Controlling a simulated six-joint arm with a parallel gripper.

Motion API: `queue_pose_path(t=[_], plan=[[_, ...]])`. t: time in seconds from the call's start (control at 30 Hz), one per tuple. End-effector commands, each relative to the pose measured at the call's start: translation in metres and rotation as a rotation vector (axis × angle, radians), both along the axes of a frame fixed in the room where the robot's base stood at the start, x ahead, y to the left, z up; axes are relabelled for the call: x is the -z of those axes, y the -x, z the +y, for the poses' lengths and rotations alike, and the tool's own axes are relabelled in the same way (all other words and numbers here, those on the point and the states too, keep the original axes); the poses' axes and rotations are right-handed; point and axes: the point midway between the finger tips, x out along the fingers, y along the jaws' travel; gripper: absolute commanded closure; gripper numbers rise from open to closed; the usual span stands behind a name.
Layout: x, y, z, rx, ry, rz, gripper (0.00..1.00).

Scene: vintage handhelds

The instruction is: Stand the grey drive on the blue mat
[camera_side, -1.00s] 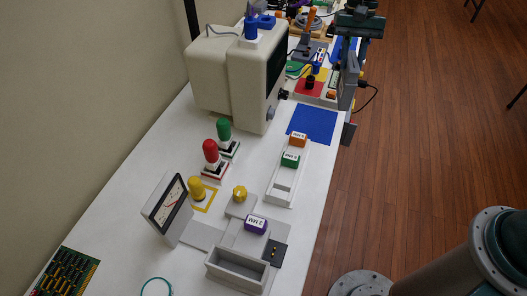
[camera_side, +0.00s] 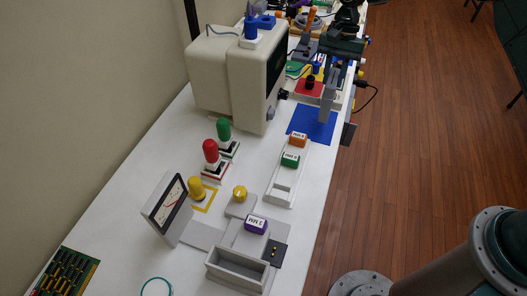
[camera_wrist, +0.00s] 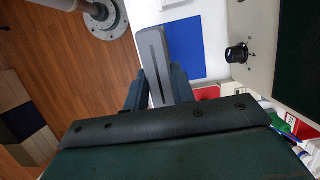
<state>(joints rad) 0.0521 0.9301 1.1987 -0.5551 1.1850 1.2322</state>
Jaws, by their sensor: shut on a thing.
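The grey drive (camera_side: 327,102) is a tall, slim grey block, held upright in the side view. My gripper (camera_side: 334,75) is shut on its upper part. In the wrist view the drive (camera_wrist: 154,52), with a dark slot along it, sits between my two fingers (camera_wrist: 159,90). The blue mat (camera_side: 305,123) lies flat on the white table near its right edge. The drive's lower end shows against the mat's back right part; I cannot tell whether it touches. The mat also shows beside the drive in the wrist view (camera_wrist: 191,45).
A beige monitor (camera_side: 225,75) stands left of the mat. A white tray with an orange block (camera_side: 298,140) and a green block (camera_side: 290,159) lies just in front. A red pad (camera_side: 309,88) and a cable are behind. The table's right edge is close.

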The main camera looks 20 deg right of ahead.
Motion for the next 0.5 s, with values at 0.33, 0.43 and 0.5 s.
queue_pose_path(t=[0.33,0.43,0.5], plan=[[0.014,0.0,0.0,0.0,0.0,0.0,1.0],[0.02,0.0,0.0,0.0,0.0,0.001,1.0],[0.027,0.001,0.0,-0.001,0.0,0.003,1.0]])
